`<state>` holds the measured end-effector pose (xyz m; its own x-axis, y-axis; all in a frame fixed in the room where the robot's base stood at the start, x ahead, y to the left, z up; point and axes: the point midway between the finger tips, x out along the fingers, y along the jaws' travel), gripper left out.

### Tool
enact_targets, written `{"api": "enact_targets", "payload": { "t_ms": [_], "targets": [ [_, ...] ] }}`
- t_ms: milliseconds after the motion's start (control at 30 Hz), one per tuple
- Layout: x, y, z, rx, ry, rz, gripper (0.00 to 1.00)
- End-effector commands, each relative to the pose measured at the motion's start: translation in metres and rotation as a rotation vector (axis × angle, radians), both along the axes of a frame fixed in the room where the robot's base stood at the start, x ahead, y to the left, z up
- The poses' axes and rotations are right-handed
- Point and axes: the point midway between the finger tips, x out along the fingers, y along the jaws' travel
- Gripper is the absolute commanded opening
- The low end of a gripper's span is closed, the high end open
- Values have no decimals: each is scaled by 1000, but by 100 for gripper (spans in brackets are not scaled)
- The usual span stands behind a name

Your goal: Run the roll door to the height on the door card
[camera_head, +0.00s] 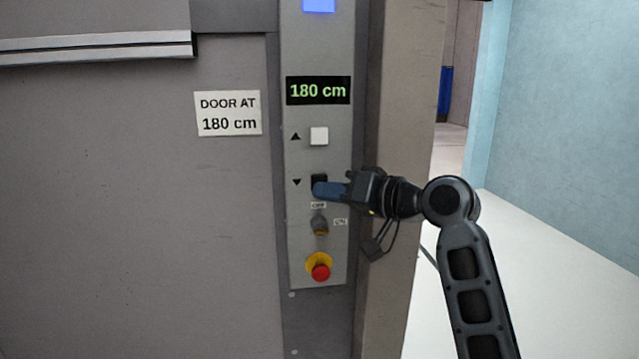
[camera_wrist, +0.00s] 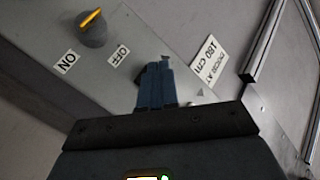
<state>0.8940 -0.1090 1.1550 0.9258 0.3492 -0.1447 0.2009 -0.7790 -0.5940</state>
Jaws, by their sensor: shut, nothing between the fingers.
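The door card (camera_head: 228,113) reads "DOOR AT 180 cm" and is fixed left of the control panel (camera_head: 300,255). The display (camera_head: 318,90) reads 180 cm in green. The white up button (camera_head: 319,136) is clear. My gripper (camera_head: 318,190) is shut, its blue fingertips at the black down button (camera_head: 319,180) and covering part of it; I cannot tell whether they press it. In the wrist view, the shut fingers (camera_wrist: 156,75) reach to the panel, hiding the button. The roll door's lower edge (camera_head: 100,47) shows at upper left.
Below the down button are an OFF/ON rotary switch (camera_head: 320,226), also in the wrist view (camera_wrist: 93,28), and a red emergency stop (camera_head: 320,272) on a yellow base. A blue light (camera_head: 319,5) is at the panel's top. Open floor lies to the right.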

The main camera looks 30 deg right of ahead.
Motion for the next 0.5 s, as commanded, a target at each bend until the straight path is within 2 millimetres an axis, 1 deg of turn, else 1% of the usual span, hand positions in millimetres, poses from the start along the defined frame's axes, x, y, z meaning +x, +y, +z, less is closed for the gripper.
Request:
{"api": "enact_targets", "payload": {
  "t_ms": [167, 500],
  "targets": [
    [-2, 1, 1, 0, 0, 0, 0],
    [-29, 14, 1, 0, -1, 1, 0]
  ]
}}
